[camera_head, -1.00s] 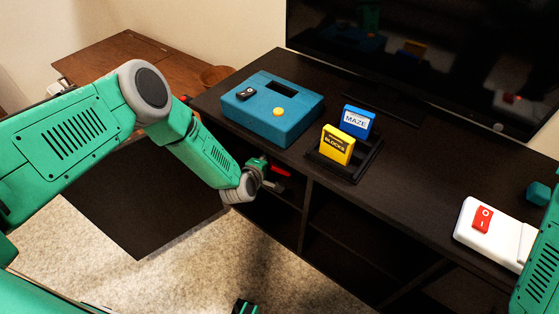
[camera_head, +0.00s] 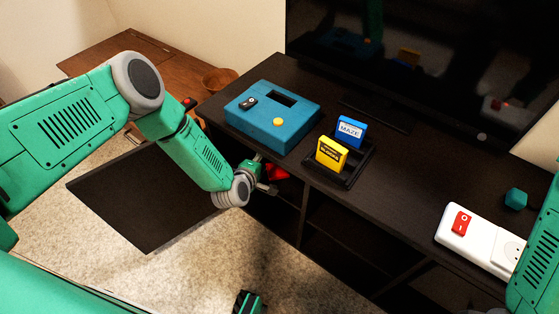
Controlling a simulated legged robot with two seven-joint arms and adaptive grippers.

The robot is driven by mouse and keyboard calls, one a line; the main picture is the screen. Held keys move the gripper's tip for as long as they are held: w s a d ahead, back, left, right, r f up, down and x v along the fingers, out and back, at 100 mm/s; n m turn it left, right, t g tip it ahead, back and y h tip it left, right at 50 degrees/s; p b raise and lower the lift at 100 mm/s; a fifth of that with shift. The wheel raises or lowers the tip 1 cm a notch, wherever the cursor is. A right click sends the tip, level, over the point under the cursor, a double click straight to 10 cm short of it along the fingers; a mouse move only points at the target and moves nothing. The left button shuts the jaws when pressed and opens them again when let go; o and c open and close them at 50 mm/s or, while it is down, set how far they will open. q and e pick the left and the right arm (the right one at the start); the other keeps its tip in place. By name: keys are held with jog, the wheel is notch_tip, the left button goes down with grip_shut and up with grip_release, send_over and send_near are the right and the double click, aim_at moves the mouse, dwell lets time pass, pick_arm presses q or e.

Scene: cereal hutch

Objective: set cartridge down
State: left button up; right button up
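A red piece (camera_head: 277,172), perhaps a cartridge, shows at the front of the left shelf opening, partly hidden. My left gripper (camera_head: 266,178) is right at it, below the front edge of the cabinet top. Its dark fingers lie close around the red piece; I cannot tell whether they grip it. A yellow cartridge (camera_head: 331,154) and a blue cartridge marked MAZE (camera_head: 350,131) stand upright in a black holder (camera_head: 349,179) on the cabinet top. A teal console (camera_head: 259,131) with a dark slot lies left of them. My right arm enters at the right edge; its gripper is out of view.
A white power strip (camera_head: 488,246) with a red switch (camera_head: 461,223) and a teal block (camera_head: 516,197) lie on the right of the cabinet top (camera_head: 405,190). A television (camera_head: 420,70) stands behind. A wooden table with a bowl (camera_head: 219,79) is at the back left.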

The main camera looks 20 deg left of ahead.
pick_arm(q)
jog(key=s+d+r+m+g+h+p, duration=0.1)
jog(key=s+d+r+m+g+p, duration=0.15)
jog(key=s+m, duration=0.45)
jog(key=s+d+r+m+g+h+p, duration=0.1)
jog(key=s+r+m+g, duration=0.2)
jog(key=s, duration=0.8)
jog(key=s+a+r+m+g+y, duration=0.1)
jog(key=s+a+r+m+g, duration=0.2)
jog(key=s, duration=0.6)
jog(key=s+a+r+m+g+y, duration=0.1)
jog(key=s+a+r+m+g, duration=0.2)
jog(key=s+a, duration=0.3)
jog(key=s+r+m, duration=0.1)
jog(key=s, duration=0.2)
jog(key=shift+s+a+r+m+y+p, duration=0.15)
jog(key=shift+s+m+y+p, duration=0.15)
jog(key=shift+s+m+y, duration=0.1)
pick_arm(e)
notch_tip(320, 180, up, 6)
jog(key=shift+f, duration=0.25)
pick_arm(q)
jog(key=shift+w, duration=0.15)
pick_arm(e)
jog(key=shift+c, duration=0.7)
jog(key=shift+s, duration=0.1)
